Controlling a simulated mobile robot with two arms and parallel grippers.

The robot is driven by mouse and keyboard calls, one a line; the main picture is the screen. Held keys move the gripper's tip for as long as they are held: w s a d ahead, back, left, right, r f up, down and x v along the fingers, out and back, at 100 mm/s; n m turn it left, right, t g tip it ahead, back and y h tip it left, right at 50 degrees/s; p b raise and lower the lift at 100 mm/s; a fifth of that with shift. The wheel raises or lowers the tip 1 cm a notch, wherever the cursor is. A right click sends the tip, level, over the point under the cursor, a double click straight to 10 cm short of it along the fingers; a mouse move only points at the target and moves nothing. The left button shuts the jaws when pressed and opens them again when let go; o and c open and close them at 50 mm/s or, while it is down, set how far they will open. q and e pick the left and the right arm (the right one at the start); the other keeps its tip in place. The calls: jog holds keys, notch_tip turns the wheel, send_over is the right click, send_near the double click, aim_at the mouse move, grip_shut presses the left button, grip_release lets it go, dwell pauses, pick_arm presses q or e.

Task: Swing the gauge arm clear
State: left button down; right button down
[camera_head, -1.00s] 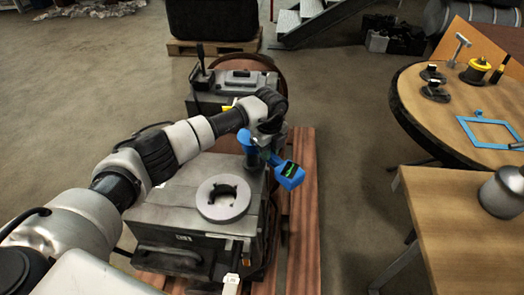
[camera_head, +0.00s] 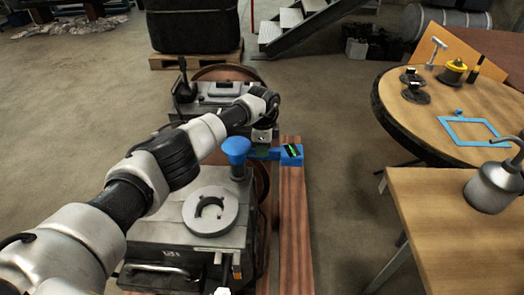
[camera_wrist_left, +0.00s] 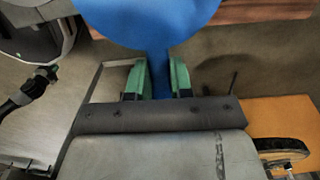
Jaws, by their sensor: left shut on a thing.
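The blue gauge arm (camera_head: 265,154) reaches to the right from a blue round-topped post (camera_head: 236,147) beside the engine block (camera_head: 165,215). Its end is a blue box with a dark, green-lit display (camera_head: 291,152), over the reddish wooden beams. My left gripper (camera_head: 262,148) is at the arm between post and box. In the left wrist view its green-lined fingers (camera_wrist_left: 158,82) are shut on a narrow blue part, with a wide blue round shape (camera_wrist_left: 150,15) beyond. A grey slotted ring (camera_head: 210,211) lies on the block top, clear of the arm. My right gripper is out of view.
A round wooden table (camera_head: 405,112) at the right holds a blue frame (camera_head: 470,131) and small parts. A nearer wooden table (camera_head: 440,225) carries a metal oil can (camera_head: 493,187). Open floor (camera_head: 345,200) lies between the beams and tables.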

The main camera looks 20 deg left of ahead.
pick_arm(q)
jog(key=shift+w+a+r, duration=0.1)
jog(key=shift+w, duration=0.05)
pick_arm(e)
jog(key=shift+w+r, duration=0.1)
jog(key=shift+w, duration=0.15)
pick_arm(q)
jog(key=c, duration=1)
grip_release()
notch_tip(320, 180, up, 11)
jog(key=p, duration=0.1)
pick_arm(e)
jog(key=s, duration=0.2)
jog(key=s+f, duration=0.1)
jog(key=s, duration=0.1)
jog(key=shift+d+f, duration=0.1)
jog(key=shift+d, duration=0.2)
pick_arm(q)
jog(key=shift+f, duration=0.2)
